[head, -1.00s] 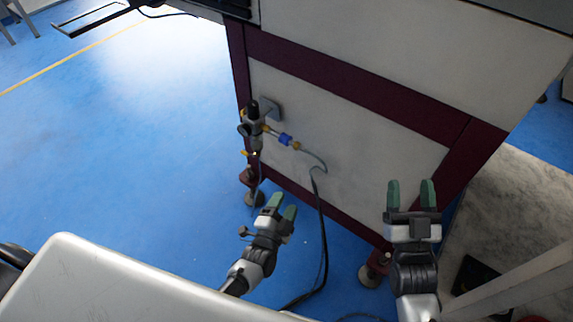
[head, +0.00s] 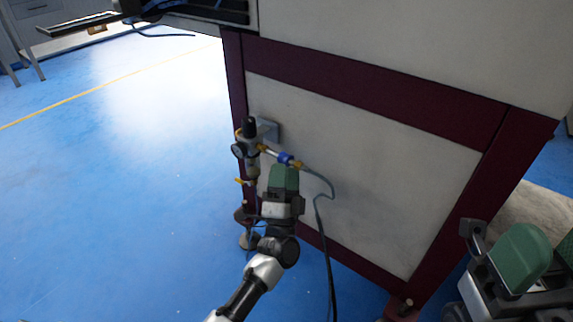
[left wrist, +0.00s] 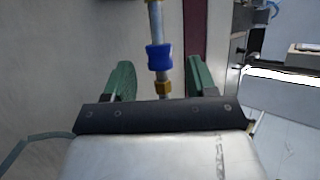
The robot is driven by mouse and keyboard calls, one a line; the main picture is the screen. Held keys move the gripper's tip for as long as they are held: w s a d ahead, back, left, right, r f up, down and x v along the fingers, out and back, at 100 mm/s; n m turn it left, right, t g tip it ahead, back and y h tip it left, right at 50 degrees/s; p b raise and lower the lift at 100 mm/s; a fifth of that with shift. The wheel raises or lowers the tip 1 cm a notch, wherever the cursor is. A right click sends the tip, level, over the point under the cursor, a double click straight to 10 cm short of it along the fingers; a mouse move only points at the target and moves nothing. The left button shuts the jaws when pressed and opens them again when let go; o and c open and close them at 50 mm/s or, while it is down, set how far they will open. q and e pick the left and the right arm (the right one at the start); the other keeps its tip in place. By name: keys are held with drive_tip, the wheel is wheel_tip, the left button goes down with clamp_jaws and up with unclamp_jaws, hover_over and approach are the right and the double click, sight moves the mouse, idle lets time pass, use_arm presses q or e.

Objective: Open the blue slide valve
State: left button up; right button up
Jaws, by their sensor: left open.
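The blue slide valve (head: 285,158) is a small blue sleeve on a thin brass-ended line at the side of the machine. In the left wrist view the blue valve (left wrist: 159,57) lies between the two green fingers, with a gap on each side. My left gripper (head: 284,178) is open, just below the valve in the head view; its fingers overlap there. No finger visibly touches the valve. My right gripper (head: 547,257) is at the lower right, away from the valve, with its green fingers apart and nothing seen between them.
A regulator with a black knob (head: 249,127) and gauge stands left of the valve. A grey hose (head: 331,188) curves down from the valve's right. The machine's white panel (head: 400,190) and maroon frame (head: 380,89) stand behind. Blue floor (head: 120,200) is open at left.

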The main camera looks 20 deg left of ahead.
sight(286, 158)
use_arm(q)
drive_tip(key=shift+b+x, duration=0.35)
drive_tip(key=shift+x, duration=1.4)
